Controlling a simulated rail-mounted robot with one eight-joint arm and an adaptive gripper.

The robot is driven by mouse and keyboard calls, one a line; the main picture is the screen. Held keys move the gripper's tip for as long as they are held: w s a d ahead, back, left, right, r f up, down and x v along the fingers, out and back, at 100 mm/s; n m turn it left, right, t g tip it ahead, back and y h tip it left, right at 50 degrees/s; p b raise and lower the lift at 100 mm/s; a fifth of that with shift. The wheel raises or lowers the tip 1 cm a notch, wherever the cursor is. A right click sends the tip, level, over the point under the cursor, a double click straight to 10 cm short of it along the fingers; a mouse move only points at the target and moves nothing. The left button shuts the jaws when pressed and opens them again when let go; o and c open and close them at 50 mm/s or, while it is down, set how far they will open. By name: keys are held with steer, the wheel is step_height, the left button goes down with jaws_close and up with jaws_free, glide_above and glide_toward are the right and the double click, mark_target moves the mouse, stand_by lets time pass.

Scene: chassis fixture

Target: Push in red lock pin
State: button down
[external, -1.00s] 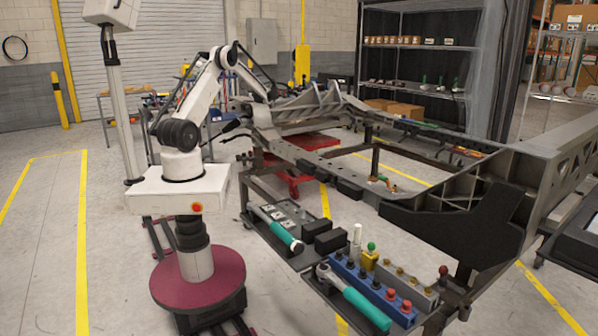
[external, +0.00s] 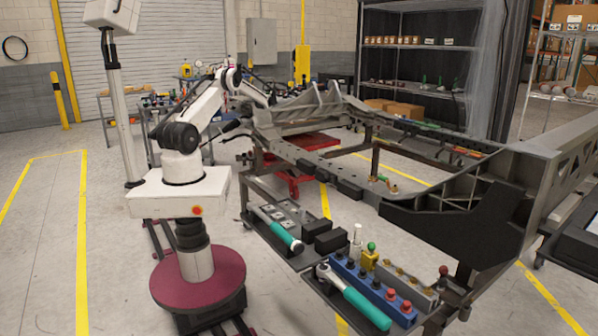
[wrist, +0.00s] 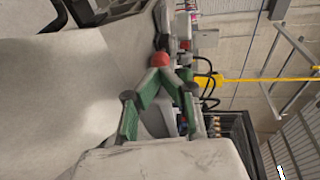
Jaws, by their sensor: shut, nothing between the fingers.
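In the wrist view a round red knob (wrist: 160,59), which looks like the head of the red lock pin, shows just beyond my fingertips. My gripper (wrist: 162,74) is shut, its green-sided fingers converging right at the knob, with nothing between them. The tips look very close to the knob; I cannot tell whether they touch it. How far in the pin sits is hidden. In the external view my arm reaches to the far left end of the grey chassis frame (external: 300,158). The fingertips and knob are too small to make out there.
A red stand (external: 300,178) is under the chassis. Shelving (external: 415,47) stands behind.

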steer(key=shift+x, duration=1.1)
steer(key=shift+w, duration=0.15)
